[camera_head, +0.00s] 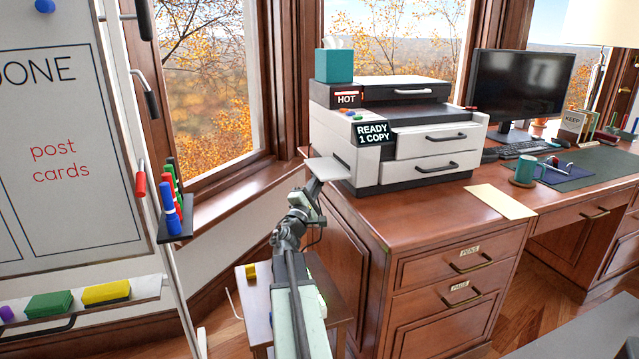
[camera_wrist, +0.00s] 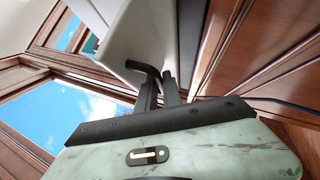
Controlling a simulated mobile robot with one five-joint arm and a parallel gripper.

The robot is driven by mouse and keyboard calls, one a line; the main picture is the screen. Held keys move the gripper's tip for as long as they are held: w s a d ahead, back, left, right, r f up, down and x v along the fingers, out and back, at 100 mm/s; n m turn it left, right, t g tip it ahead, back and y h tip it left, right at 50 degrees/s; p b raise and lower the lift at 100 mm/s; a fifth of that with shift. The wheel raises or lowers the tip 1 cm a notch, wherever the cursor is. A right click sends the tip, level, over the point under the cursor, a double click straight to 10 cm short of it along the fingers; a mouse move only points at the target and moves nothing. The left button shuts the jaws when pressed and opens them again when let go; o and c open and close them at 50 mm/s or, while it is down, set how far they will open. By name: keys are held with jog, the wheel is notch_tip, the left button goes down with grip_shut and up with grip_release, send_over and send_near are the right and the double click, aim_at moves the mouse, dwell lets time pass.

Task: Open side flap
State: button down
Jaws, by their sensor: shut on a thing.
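The printer (camera_head: 376,164) is white and black and stands on the wooden desk, with a "READY 1 COPY" sign on its front. Its side flap (camera_head: 328,169) is a pale panel that sticks out from the printer's left side, roughly level. My gripper (camera_head: 314,186) is at the flap's outer left edge, below and beside it. The exact contact between the fingertips is partly hidden.
A teal tissue box (camera_head: 334,66) sits on the printer. A whiteboard (camera_head: 68,130) with a marker holder (camera_head: 174,228) stands to the left. A small wooden stool (camera_head: 254,298) is below my arm.

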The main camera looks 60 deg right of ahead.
jog(key=shift+f, duration=0.25)
jog(key=c, duration=1.9)
grip_release()
jog(key=o, duration=0.4)
jog(key=shift+w+d+f, duration=0.1)
jog(key=shift+d+f, duration=0.05)
jog(key=shift+f, duration=0.05)
jog(key=shift+r, duration=0.1)
jog(key=b+v, duration=0.2)
jog(key=v, duration=0.6)
jog(key=shift+b, duration=0.3)
jog(key=shift+w+r, duration=0.1)
